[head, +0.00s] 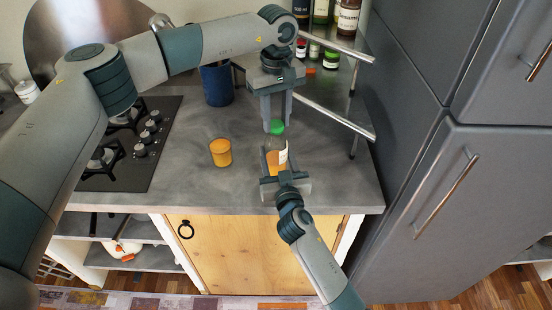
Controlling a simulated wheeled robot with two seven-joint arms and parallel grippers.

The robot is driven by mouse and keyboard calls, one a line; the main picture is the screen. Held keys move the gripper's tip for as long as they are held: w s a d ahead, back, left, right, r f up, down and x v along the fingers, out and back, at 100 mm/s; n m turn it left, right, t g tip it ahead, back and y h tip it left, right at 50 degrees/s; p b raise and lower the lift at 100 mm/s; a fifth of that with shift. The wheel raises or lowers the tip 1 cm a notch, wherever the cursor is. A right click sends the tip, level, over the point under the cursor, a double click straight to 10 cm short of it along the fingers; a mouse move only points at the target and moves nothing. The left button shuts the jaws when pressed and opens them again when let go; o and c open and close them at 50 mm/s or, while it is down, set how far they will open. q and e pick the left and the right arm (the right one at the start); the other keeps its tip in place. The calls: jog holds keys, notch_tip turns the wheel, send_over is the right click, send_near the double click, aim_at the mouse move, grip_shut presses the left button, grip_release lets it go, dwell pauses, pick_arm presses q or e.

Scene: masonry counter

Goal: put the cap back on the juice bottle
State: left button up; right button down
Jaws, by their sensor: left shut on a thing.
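The juice bottle (275,160), with orange juice and a pale label, stands upright near the counter's front edge. My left gripper (275,127) points straight down from above and is shut on the green cap (277,127). The cap is right over the bottle's top; I cannot tell whether it touches the neck. My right gripper (285,180) comes from the front, low at the bottle. Its body hides the bottle's lower part, and its fingertips are too hidden to show whether they grip it.
A glass of orange juice (220,152) stands left of the bottle. A metal-railed rack (335,119) with jars is at the back right, beside a grey fridge (445,200).

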pick_arm(q)
jog(key=shift+m, duration=0.9)
jog(key=o, duration=1.3)
jog(key=shift+c, duration=0.2)
jog(key=shift+r, duration=0.15)
notch_tip(320, 180, up, 12)
pick_arm(e)
jog(key=c, duration=0.7)
grip_release()
jog(key=shift+c, duration=0.2)
pick_arm(q)
jog(key=shift+f, duration=0.2)
pick_arm(e)
jog(key=shift+s, duration=0.15)
